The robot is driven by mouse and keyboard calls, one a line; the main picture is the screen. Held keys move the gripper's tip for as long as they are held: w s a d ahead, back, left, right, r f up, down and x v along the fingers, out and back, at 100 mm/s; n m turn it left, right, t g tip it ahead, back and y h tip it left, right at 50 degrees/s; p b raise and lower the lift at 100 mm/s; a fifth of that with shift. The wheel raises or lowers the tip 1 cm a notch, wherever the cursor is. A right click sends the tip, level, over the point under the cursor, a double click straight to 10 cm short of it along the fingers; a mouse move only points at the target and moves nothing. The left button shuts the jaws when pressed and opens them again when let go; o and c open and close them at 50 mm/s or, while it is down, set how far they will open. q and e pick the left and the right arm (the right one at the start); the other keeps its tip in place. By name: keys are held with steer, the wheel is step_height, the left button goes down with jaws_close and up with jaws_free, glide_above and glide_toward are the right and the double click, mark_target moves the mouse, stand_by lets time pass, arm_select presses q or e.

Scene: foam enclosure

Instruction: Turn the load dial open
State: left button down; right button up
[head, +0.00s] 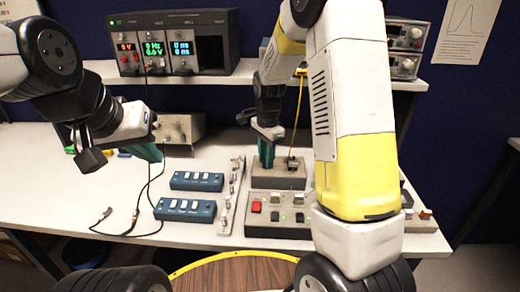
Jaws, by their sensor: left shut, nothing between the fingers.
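I cannot make out with certainty which control is the load dial; no label is readable. A small grey box (290,182) on the bench has a small fitting (292,162) on top, with a yellow cable running up from it. My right gripper (266,162) points down with green fingertips at the left part of this box. Whether it touches anything, and whether its fingers are apart, is too small to tell. My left gripper (155,154) is shut and empty, with green fingertips above the bench at left, in front of a beige box (182,128) with knobs.
A control panel (284,230) with a red button and switches stands in front of the grey box. Two blue switch boxes (197,181) and a metal strip (230,200) lie left of it. A loose black cable (128,232) lies at the front left. An instrument rack (170,45) sits on the shelf.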

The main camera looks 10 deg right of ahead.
jaws_close()
steer(key=n, duration=0.4)
steer(key=shift+d, duration=0.1)
steer(key=n, duration=1)
steer(key=shift+w+d+n, duration=0.1)
steer(key=shift+n, duration=1.9)
steer(key=o, duration=0.9)
jaws_free()
